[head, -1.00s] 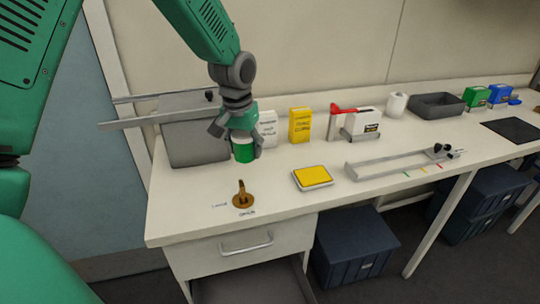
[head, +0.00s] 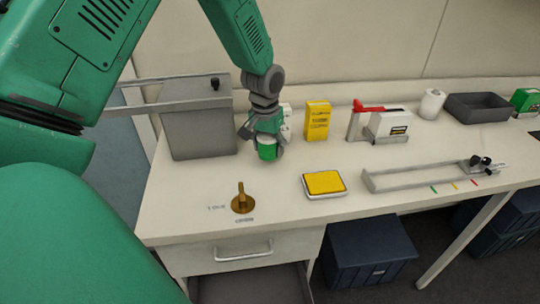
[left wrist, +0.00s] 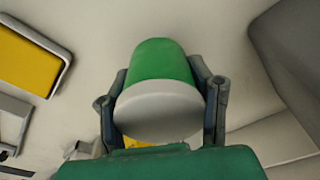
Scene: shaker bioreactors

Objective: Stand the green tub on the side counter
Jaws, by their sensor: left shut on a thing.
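The green tub (head: 267,152) has a white lid and is held in my left gripper (head: 264,142) over the back left part of the white counter (head: 290,215). In the left wrist view the tub (left wrist: 161,62) lies between both fingers of the gripper (left wrist: 160,105), its pale lid end toward the camera. The fingers press on its two sides. I cannot tell whether the tub's base touches the counter. My right gripper is not in view.
A grey bin (head: 198,125) stands left of the tub. A yellow box (head: 317,121) and a partly hidden white box (head: 286,122) stand behind. A yellow-topped pad (head: 324,183) and a brown knob (head: 242,200) are in front. The counter between them is clear.

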